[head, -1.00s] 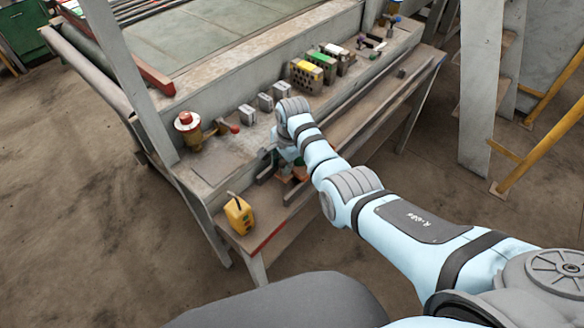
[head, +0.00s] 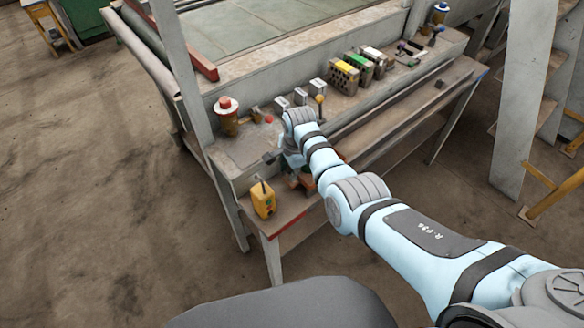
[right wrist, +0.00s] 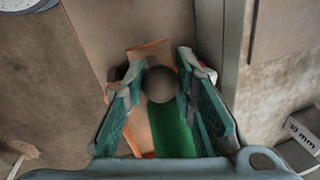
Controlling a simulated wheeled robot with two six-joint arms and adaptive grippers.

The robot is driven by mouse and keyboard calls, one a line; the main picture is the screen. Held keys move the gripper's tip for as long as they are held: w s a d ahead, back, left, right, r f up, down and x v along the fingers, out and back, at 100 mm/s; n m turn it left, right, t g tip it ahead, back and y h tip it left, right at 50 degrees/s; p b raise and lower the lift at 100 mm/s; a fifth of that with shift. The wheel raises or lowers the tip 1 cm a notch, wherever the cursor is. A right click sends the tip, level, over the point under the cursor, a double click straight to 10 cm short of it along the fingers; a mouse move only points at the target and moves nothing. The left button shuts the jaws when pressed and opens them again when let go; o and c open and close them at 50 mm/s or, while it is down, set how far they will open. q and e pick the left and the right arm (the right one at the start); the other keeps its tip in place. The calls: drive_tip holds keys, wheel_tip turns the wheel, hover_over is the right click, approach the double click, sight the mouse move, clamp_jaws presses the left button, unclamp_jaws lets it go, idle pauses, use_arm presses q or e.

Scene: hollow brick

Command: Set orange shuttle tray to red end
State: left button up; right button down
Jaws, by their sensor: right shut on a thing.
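My right gripper (head: 291,172) reaches down over the low front shelf of the bench, near its left end. In the right wrist view its two green-grey fingers are shut on a dark round knob (right wrist: 160,84). Under the knob lies the orange shuttle tray (right wrist: 150,48), with a green panel on it; the fingers cover much of it. In the head view my arm and gripper hide most of the tray. The red end (head: 290,226) shows as a red strip on the shelf's front left edge, close to the gripper. My left gripper is not in view.
A yellow box (head: 263,202) stands at the shelf's left end, just left of the gripper. A red-topped lamp (head: 227,118), small grey blocks and perforated bricks (head: 345,78) stand on the ledge behind.

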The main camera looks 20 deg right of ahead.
drive_tip(key=shift+a, duration=0.2)
drive_tip(key=c, duration=1.3)
unclamp_jaws()
drive_tip(key=shift+s+a, duration=0.1)
drive_tip(key=shift+r, duration=0.15)
wheel_tip(320, 180, up, 12)
drive_tip(key=s, duration=0.2)
drive_tip(key=shift+s+d+f, duration=0.15)
drive_tip(key=shift+d+f, duration=0.05)
drive_tip(key=shift+d, duration=0.05)
drive_tip(key=shift+f, duration=0.1)
